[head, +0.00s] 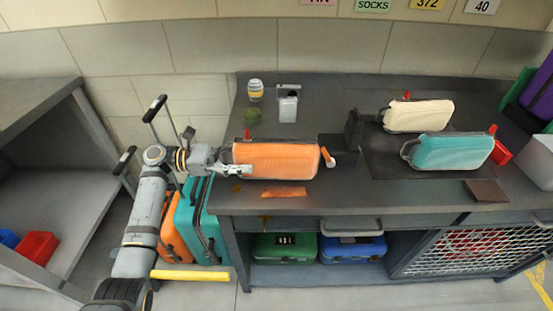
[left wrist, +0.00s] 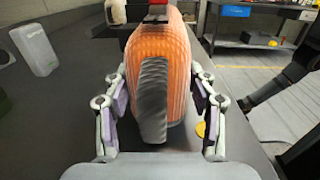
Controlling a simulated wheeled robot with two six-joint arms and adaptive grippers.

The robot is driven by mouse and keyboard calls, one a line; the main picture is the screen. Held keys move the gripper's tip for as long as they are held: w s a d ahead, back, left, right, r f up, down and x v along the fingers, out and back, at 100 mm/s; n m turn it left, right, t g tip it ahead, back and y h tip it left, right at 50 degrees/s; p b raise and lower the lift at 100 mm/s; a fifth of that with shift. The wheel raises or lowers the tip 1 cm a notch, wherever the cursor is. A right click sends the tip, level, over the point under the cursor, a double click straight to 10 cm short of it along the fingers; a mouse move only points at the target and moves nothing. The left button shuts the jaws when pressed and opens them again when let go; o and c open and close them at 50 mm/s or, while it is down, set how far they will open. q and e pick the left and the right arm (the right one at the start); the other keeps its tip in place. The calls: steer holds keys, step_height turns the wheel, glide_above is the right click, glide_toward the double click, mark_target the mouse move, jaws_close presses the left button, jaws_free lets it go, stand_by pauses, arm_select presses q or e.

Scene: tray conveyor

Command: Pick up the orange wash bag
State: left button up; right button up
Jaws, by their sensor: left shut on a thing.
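The orange wash bag (head: 275,161) stands near the front left of the grey table in the head view. A small orange and white piece shows at its right end. My left gripper (head: 236,169) reaches in from the left and is shut on the bag's left end. In the left wrist view the bag (left wrist: 174,60) fills the middle, with a dark grey strip on its end. The left gripper's fingers (left wrist: 160,105) press on both sides of it. I cannot tell whether the bag is clear of the table. My right gripper is not in view.
A cream bag (head: 418,116) and a teal bag (head: 452,151) stand to the right on the table (head: 340,195). A dark upright block (head: 353,130) stands between. Behind are a white bottle (head: 288,108), a jar (head: 255,90) and a green item (head: 252,115). A flat orange piece (head: 284,192) lies in front.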

arm_select(q)
steer(key=c, duration=0.5)
steer(key=shift+r, duration=0.1)
steer(key=shift+a+r, duration=0.15)
steer(key=shift+a, duration=0.05)
steer(key=a+r, duration=0.2)
steer(key=a, duration=0.2)
steer(key=a+r, duration=0.3)
steer(key=a, duration=0.2)
steer(key=a+r+p, duration=0.1)
steer(key=a+r, duration=0.1)
steer(key=a, duration=0.2)
steer(key=shift+s+a+r, duration=0.15)
steer(key=shift+a+r, duration=0.15)
steer(key=shift+a, duration=0.05)
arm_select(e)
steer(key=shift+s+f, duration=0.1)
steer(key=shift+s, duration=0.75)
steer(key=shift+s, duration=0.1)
arm_select(q)
steer(key=shift+f+b, duration=0.4)
steer(key=shift+f, duration=1.1)
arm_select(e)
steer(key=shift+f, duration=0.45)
